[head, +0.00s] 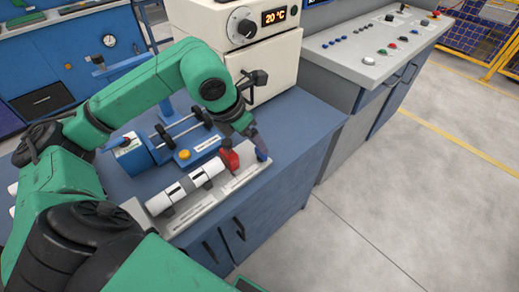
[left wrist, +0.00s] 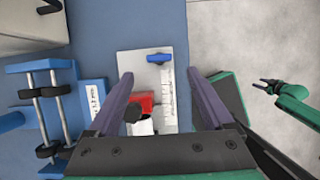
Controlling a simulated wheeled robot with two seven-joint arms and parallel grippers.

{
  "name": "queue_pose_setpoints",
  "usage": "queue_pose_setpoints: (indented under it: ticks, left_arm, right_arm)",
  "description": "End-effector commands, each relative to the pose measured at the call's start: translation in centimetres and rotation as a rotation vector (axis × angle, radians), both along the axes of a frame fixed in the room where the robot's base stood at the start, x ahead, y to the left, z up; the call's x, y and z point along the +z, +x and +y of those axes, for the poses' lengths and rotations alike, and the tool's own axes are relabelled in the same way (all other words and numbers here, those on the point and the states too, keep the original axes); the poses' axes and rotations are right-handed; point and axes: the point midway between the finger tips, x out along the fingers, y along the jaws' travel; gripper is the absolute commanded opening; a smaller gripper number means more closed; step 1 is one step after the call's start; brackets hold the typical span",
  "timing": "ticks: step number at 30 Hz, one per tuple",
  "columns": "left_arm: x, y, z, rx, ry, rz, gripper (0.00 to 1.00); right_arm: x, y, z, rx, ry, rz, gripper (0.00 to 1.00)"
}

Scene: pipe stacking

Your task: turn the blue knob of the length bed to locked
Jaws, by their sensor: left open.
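The length bed (head: 207,207) is a pale plate along the front edge of the blue workbench, with a white pipe (head: 160,203) lying on it and a red stop (head: 229,158). The blue knob (head: 262,155) is at its far right end. In the left wrist view the knob (left wrist: 158,58) is a bar lying crosswise to the bed, beyond the red stop (left wrist: 146,99). My left gripper (left wrist: 160,97) is open above the bed, its fingers apart and not touching the knob. My right gripper (left wrist: 266,86) is small at the right of that view, over the floor.
A blue device (head: 145,153) with rods, black rollers and a yellow button (head: 184,154) stands behind the bed. A cream oven (head: 265,65) showing 20 °C is at the back. A grey control console (head: 365,50) is at the right. The floor at right is clear.

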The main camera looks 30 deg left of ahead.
Motion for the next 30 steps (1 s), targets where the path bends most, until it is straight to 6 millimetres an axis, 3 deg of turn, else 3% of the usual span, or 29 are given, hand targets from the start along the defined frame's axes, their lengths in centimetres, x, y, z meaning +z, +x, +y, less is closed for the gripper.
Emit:
queue_pose_setpoints:
  ticks: [3,9,18,19,20,25,26,30]
  left_arm:
    - [-2.8,1.1,-0.5,0.0,-0.004,0.005,0.85]
    - [-6.2,2.5,-0.9,0.001,-0.002,0.001,0.85]
    - [-7.0,2.7,-0.9,0.0,0.001,0.0,0.85]
    - [-7.0,2.7,-0.9,0.0,0.001,0.0,0.81]
    - [-6.9,2.7,-0.9,0.0,0.001,0.0,0.7]
    - [-6.9,2.7,-0.9,0.0,0.001,0.0,0.05]
    - [-6.9,2.7,-0.9,0.0,0.001,0.0,0.0]
    - [-6.9,2.7,-0.9,-0.004,0.001,-0.001,0.0]
  right_arm:
    - [0.4,-0.2,0.4,-0.002,0.005,0.003,0.5]
    - [0.7,-0.3,0.7,-0.002,0.009,0.006,0.5]
    - [0.6,-0.6,0.5,0.0,0.006,0.01,0.5]
    - [0.6,-0.6,0.4,0.0,0.005,0.01,0.5]
    - [0.6,-0.6,0.4,0.001,0.005,0.01,0.5]
    - [0.7,-0.6,0.2,0.001,0.002,0.011,0.5]
    - [0.7,-0.6,0.2,0.001,0.002,0.011,0.5]
    - [0.6,-0.6,0.1,0.002,0.0,0.011,0.5]
